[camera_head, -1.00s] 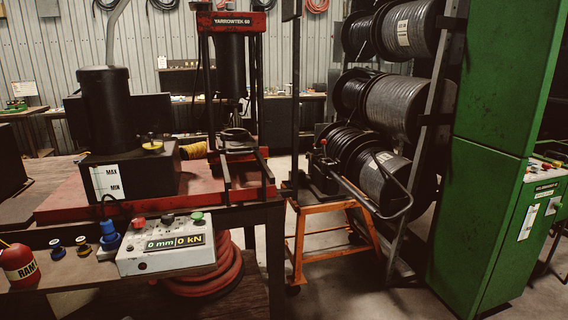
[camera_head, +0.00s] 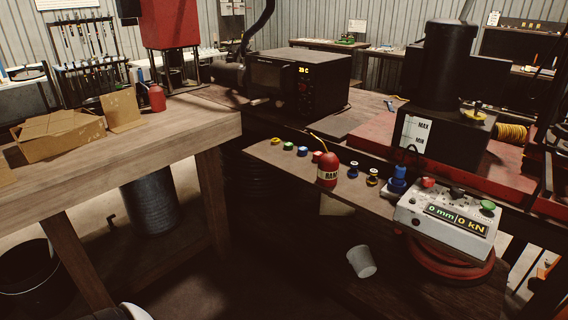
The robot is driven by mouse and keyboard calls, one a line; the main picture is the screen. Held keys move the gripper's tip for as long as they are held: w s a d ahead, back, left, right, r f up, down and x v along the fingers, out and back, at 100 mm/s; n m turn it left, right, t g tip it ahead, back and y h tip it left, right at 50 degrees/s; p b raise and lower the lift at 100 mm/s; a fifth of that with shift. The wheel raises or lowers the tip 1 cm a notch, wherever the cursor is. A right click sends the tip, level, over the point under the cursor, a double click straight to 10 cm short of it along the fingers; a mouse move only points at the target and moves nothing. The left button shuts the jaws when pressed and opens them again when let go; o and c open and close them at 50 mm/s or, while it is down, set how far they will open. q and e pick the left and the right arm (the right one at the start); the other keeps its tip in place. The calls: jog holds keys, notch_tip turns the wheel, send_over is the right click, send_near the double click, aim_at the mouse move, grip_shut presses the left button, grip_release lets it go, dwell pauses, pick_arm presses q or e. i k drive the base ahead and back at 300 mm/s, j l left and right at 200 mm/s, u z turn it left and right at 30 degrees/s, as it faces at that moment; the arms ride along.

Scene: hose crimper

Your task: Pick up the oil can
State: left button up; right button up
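A red oil can (camera_head: 327,174) with a "RAM" label and a thin yellow spout stands upright on the narrow wooden shelf (camera_head: 272,158) in front of the press bench, near the middle of the view. Its spout points up and to the left. A smaller red can or bottle (camera_head: 157,98) stands on the left wooden bench; its kind is too small to tell. Neither of my grippers shows in this view.
Several small coloured caps or fittings and a blue fitting (camera_head: 397,180) sit along the shelf beside the oil can. A control box (camera_head: 447,218) stands at right. An open cardboard box (camera_head: 62,137) lies on the left bench (camera_head: 190,123). A white cup (camera_head: 361,262) lies lower down.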

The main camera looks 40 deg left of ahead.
aim_at(328, 162)
jog(key=u, duration=1.15)
